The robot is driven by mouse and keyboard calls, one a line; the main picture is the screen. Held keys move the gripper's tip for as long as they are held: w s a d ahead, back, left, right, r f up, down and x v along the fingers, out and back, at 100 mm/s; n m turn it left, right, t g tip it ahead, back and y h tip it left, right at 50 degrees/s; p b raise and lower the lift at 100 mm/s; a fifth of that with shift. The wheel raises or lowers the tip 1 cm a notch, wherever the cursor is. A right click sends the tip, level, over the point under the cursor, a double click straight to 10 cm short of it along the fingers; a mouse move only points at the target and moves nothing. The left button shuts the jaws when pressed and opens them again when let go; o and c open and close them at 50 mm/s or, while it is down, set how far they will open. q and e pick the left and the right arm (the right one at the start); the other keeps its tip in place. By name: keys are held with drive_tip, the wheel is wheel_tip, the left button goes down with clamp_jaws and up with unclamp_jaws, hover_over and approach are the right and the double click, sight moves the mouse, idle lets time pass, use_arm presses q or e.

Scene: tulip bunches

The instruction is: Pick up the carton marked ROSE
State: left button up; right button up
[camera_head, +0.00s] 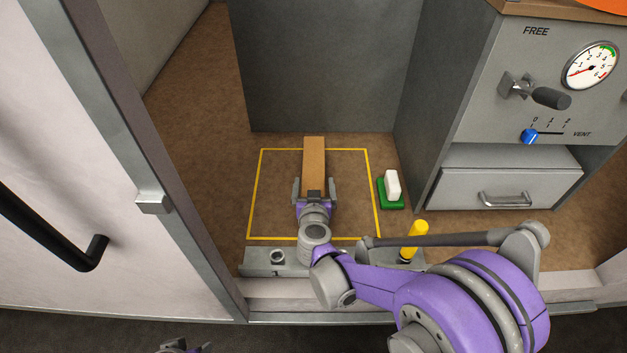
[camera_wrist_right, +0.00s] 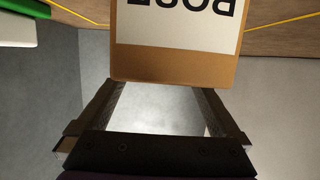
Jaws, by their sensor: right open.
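The brown carton (camera_head: 314,158) stands inside the yellow outline on the brown floor of the recess. In the right wrist view the carton (camera_wrist_right: 178,66) shows a white label with black letters, upside down and partly cut by the top edge, that read ROSE. My right gripper (camera_head: 314,188) is open, with one finger on each side of the carton's near end in the head view. In the wrist view its fingertips (camera_wrist_right: 158,88) are at the carton's edge; I cannot tell whether they touch it. A small part of my left gripper (camera_head: 184,348) shows at the bottom edge; its jaws are unclear.
A green and white block (camera_head: 391,190) stands right of the outline, near the grey cabinet (camera_head: 465,150). A yellow cylinder (camera_head: 415,236) is at the front sill. A grey panel (camera_head: 315,65) stands behind the carton; a door (camera_head: 75,160) is at left.

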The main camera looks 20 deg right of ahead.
sight(314, 172)
drive_tip(key=x, duration=0.5)
drive_tip(key=shift+b, duration=0.35)
clamp_jaws()
